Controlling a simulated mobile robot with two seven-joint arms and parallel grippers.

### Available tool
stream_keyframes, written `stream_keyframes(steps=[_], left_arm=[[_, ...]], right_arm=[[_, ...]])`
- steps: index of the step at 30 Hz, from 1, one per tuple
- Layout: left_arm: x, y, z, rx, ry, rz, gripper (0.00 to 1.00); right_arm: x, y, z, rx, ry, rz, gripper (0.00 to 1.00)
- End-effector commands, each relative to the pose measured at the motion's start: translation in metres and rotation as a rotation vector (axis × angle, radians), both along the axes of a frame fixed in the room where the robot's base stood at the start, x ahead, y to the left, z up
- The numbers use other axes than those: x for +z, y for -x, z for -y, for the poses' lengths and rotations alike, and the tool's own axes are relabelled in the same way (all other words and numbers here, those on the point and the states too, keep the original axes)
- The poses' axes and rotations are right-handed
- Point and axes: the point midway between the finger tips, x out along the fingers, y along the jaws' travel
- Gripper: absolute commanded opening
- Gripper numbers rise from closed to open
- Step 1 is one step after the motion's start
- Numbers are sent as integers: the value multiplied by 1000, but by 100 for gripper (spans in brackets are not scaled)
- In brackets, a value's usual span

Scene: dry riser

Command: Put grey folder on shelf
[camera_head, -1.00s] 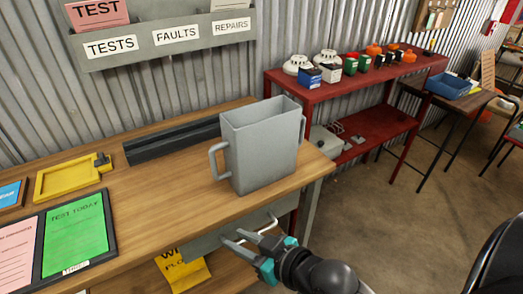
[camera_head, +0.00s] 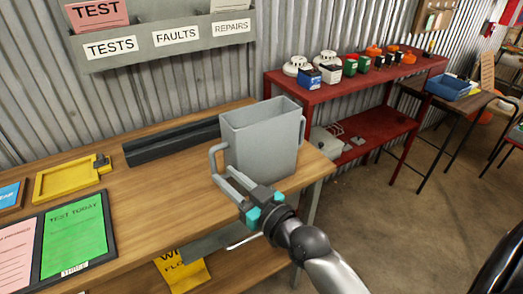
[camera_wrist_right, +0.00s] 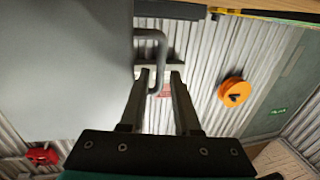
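The only grey item matching the folder is a tall, open-topped grey box (camera_head: 260,143) with a loop handle on each side. It stands upright on the wooden desk near its right end. In the right wrist view its grey wall (camera_wrist_right: 65,70) fills the left side. My right gripper (camera_head: 226,176) is at the box's left handle (camera_head: 214,160), fingers apart. In the right wrist view the handle (camera_wrist_right: 161,45) reaches down between the spread fingertips (camera_wrist_right: 161,76); contact cannot be told. The red shelf unit (camera_head: 335,84) stands right of the desk. My left gripper is not in view.
Small boxes and round detectors crowd the red unit's top; its lower shelf (camera_head: 380,127) holds a few items. A dark rail (camera_head: 170,142) and yellow tray (camera_head: 70,180) lie on the desk (camera_head: 150,210). A labelled wall rack (camera_head: 165,45) hangs above.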

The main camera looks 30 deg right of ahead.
Motion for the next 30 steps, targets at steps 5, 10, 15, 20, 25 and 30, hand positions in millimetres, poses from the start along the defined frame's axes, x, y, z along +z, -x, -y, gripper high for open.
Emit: stream_keyframes(steps=[5,10,15,20,25,30], left_arm=[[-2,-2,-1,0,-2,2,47],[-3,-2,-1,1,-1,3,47],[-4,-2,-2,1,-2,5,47],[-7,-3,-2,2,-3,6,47],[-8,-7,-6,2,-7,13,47],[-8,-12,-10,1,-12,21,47]], right_arm=[[0,-23,-6,0,-1,1,31],[0,-32,-8,1,-1,0,31],[0,-44,-11,-1,-1,2,31],[1,-64,-16,0,-2,1,31],[0,-79,-19,0,0,0,31],[0,-82,-20,1,0,-2,31]])
